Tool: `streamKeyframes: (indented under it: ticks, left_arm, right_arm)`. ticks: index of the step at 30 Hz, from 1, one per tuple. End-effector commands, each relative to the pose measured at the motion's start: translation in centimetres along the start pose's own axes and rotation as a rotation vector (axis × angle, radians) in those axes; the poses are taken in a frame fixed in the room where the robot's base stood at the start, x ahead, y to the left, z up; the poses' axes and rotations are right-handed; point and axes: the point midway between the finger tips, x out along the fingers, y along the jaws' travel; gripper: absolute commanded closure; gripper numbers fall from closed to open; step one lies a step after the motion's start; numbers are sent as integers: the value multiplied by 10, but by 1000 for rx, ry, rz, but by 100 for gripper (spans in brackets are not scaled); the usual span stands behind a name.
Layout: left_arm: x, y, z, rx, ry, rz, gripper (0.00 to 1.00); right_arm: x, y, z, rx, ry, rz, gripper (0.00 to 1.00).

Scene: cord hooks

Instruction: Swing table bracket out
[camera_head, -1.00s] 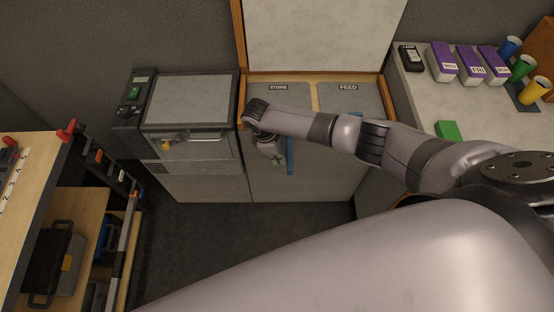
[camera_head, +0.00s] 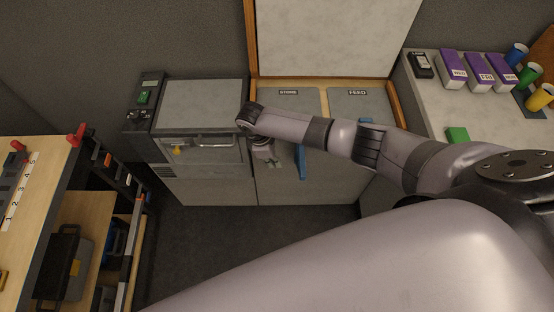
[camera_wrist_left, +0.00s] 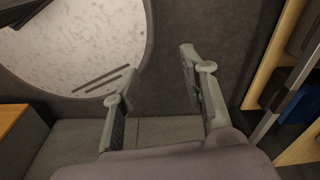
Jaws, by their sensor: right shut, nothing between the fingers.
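My right gripper (camera_head: 268,164) hangs down in front of the grey STORE front (camera_head: 290,104) in the head view. Its fingers are shut and empty. A blue bar (camera_head: 301,163), perhaps the table bracket, stands just right of it, apart from the fingers as far as I can see. My forearm hides the area above the bar. A second blue piece (camera_head: 366,120) shows at the FEED front (camera_head: 357,102), partly behind my arm. My left gripper (camera_wrist_left: 161,92) is open and empty in the left wrist view; the head view does not show it.
A large pale panel (camera_head: 335,35) rises behind the wooden frame. A grey machine (camera_head: 200,105) stands left of the fronts. A wooden shelf unit (camera_head: 45,160) is at the left, a counter with purple boxes (camera_head: 480,72) at the right. Dark floor (camera_head: 215,235) lies open between.

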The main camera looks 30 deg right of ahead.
Motion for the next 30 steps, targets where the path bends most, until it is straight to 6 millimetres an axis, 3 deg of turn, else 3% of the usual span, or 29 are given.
streamKeyframes:
  ticks: [6,15,30]
  left_arm:
    - [6,-12,1,4,0,-14,60]
    - [12,15,7,-3,-9,18,60]
    - [12,4,2,0,-2,4,60]
  right_arm:
    - [-36,0,0,0,1,3,100]
    - [-79,-1,1,1,-1,1,100]
    - [-85,-1,1,2,-3,0,100]
